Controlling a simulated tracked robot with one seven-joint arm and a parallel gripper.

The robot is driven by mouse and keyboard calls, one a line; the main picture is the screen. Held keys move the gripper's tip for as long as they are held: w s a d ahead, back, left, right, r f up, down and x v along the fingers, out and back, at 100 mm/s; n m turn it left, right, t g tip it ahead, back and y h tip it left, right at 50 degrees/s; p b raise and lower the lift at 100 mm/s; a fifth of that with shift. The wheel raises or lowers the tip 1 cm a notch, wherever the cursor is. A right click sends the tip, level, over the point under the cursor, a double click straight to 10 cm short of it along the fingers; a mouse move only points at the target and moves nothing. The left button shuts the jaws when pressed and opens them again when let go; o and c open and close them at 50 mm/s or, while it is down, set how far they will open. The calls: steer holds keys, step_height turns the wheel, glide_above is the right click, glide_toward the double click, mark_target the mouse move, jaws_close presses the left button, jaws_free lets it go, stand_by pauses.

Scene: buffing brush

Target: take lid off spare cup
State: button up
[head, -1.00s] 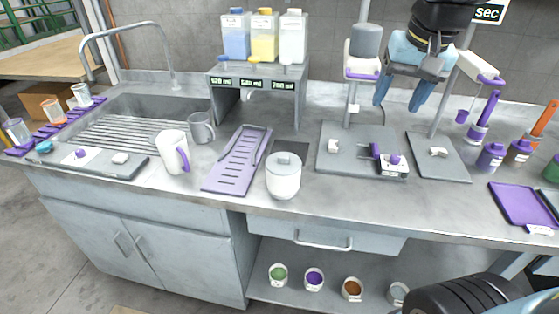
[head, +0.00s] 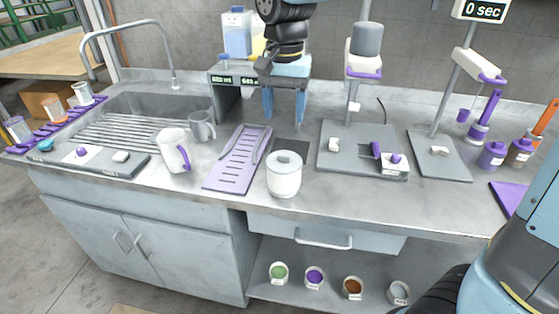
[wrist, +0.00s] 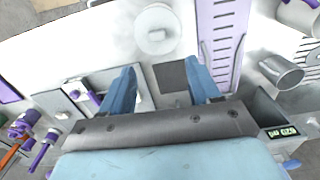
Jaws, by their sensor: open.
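A white lidded cup (head: 283,181) stands upright on the counter, right of the purple slotted ramp. Its round pale lid (head: 285,158), with a small knob, sits on top. I take this to be the spare cup; no label shows. In the wrist view the cup (wrist: 170,14) is at the top, seen from above with its lid knob (wrist: 157,35). My gripper (head: 284,112) is open and empty, its blue fingers pointing down behind and above the cup. In the wrist view both fingers (wrist: 163,80) are apart, short of the cup.
The purple slotted ramp (head: 238,165) lies left of the cup, with a white mug (head: 173,152) beyond it. A grey stand base (head: 350,160) is to the right. The bottle dispenser (head: 225,93) stands behind. The counter in front of the cup is clear.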

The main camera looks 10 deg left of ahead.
glide_above(284, 154)
steer(key=f, duration=0.5)
steer(key=shift+w+a, duration=0.1)
steer(key=shift+w, duration=0.25)
steer(key=shift+s+f, duration=0.2)
steer(key=shift+f, duration=1.2)
steer(key=shift+s+f, duration=0.2)
steer(key=shift+f, duration=1.2)
steer(key=shift+c, duration=0.4)
steer(key=c, duration=1)
steer(key=shift+r, duration=0.1)
steer(key=shift+c, duration=0.2)
